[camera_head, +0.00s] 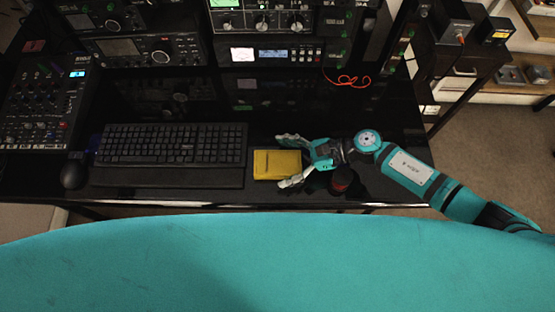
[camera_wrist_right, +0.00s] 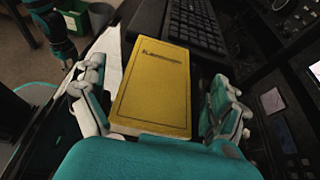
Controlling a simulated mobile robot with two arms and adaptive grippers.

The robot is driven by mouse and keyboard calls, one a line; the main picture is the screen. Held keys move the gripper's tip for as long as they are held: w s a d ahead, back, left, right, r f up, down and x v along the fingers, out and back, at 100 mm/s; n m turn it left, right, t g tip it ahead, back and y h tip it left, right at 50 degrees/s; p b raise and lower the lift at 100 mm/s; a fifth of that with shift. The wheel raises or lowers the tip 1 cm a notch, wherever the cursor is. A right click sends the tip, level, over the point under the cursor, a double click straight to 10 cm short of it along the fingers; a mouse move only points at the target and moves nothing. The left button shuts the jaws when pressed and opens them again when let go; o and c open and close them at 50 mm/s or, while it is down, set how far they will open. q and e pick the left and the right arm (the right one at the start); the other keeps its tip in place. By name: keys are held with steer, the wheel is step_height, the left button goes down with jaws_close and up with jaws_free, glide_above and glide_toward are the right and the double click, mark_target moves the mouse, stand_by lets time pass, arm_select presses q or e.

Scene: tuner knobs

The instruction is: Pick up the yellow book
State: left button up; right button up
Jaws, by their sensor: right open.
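The yellow book (camera_head: 277,164) lies on the black desk just right of the keyboard. My right gripper (camera_head: 287,161) reaches in from the right at the book's right end. It is open, with one finger beyond the book's far edge and the other at its near edge. In the right wrist view the yellow book (camera_wrist_right: 153,88) shows its cover with dark lettering and lies between the two spread fingers (camera_wrist_right: 155,90). Whether the fingers touch it cannot be told. My left gripper is not in the head view.
The black keyboard (camera_head: 170,145) is close to the book's left side, with a mouse (camera_head: 74,172) farther left. A dark red-topped round object (camera_head: 342,180) stands by my right wrist. Radio units (camera_head: 270,55) line the back. The desk's front edge is close to the book.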

steer(key=shift+a+f, duration=0.2)
steer(key=shift+a, duration=0.25)
steer(key=c, duration=1.3)
steer(key=shift+r, duration=0.1)
